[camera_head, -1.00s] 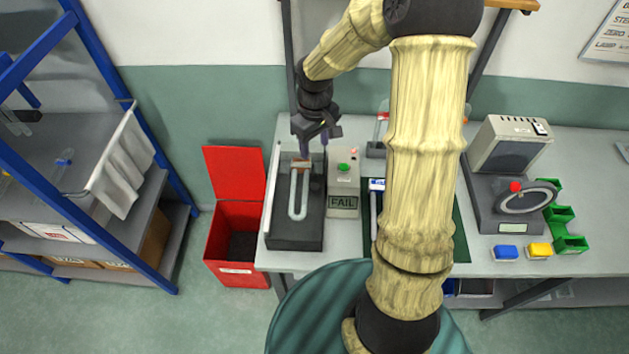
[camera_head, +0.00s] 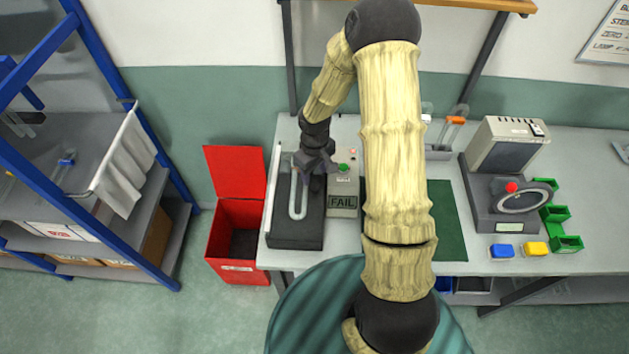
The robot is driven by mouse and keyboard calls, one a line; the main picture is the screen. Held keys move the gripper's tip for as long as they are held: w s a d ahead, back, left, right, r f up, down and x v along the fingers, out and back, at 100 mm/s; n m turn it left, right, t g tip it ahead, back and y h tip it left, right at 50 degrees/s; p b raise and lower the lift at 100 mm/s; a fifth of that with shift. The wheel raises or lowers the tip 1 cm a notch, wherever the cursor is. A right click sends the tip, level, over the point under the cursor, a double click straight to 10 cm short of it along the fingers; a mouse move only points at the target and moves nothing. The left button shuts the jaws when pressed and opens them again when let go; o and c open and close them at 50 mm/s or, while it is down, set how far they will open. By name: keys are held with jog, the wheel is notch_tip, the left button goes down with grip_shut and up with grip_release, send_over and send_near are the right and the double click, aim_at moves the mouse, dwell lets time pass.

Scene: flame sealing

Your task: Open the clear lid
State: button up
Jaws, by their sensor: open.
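A dark test box (camera_head: 296,235) stands on the left of the bench, beside a grey panel (camera_head: 343,205) that reads FAIL. A thin pale upright edge (camera_head: 271,195) runs along the box's left side; it looks like the clear lid standing open, but its clear face is hard to make out. A pale U-shaped tube (camera_head: 297,205) lies in the box. My gripper (camera_head: 313,180) is open over the upper right of the box, close to the panel. It hides part of the box's far end. I cannot tell whether it touches anything.
A red bin (camera_head: 238,270) with its lid up stands left of the bench. A blue-framed shelf (camera_head: 150,255) is at far left. A round-fronted machine (camera_head: 510,165) and green bins (camera_head: 567,243) are at right. A green mat (camera_head: 450,225) is partly behind my arm.

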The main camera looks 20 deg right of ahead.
aim_at(314, 186)
jog(key=shift+f+p, duration=0.65)
jog(key=shift+f, duration=2.45)
grip_shut()
